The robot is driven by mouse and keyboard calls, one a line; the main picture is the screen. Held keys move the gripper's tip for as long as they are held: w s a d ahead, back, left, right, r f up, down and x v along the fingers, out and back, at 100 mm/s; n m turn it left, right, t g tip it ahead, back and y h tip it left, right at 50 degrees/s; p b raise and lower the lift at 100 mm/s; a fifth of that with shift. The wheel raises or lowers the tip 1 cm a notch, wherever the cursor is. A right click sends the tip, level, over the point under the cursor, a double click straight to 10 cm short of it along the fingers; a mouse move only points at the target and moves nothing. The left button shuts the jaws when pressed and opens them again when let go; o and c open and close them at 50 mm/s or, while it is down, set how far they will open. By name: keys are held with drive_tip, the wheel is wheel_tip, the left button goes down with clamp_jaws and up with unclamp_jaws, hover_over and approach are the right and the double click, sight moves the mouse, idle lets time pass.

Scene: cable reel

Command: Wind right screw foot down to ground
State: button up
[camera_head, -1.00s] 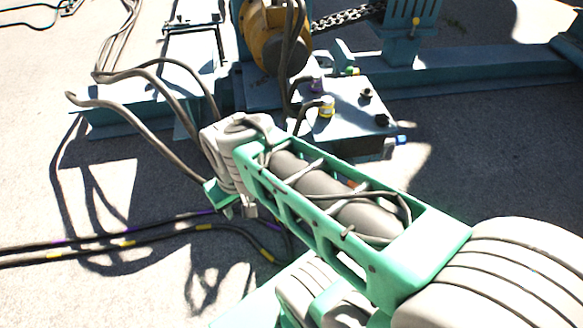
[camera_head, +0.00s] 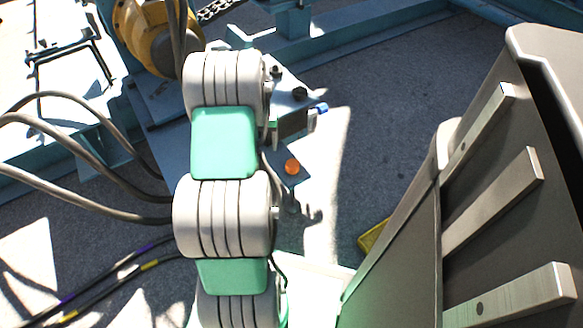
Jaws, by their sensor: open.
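I cannot make out the right screw foot for sure. The blue steel frame of the cable reel (camera_head: 345,42) runs across the top. On it, a small valve block with a blue cap (camera_head: 321,108) sits just right of my arm. Below that, a round orange knob or cap (camera_head: 292,167) sits on a small blue plate close to the ground. My green and light grey arm stands upright in the picture left of these parts and hides some of the frame. My gripper does not show; the arm's end seems hidden behind its own links.
A yellow-orange motor housing (camera_head: 150,38) is at the top left.

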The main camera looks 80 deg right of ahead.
sight(292, 163)
drive_tip(key=s+d+f, duration=0.1)
drive_tip(key=s+f, duration=0.1)
drive_tip(key=s, duration=0.1)
drive_tip(key=s+d+f+m, duration=0.1)
drive_tip(key=s+f, duration=0.1)
drive_tip(key=s, duration=0.1)
drive_tip(key=s+d+f+m, duration=0.1)
drive_tip(key=s+d+f, duration=0.1)
drive_tip(key=s, duration=0.1)
drive_tip(key=shift+s, duration=0.15)
wheel_tip(292, 163, down, 7)
drive_tip(key=b, duration=0.3)
drive_tip(key=shift+f, duration=0.15)
drive_tip(key=shift+c, duration=0.2)
drive_tip(key=c, duration=1.3)
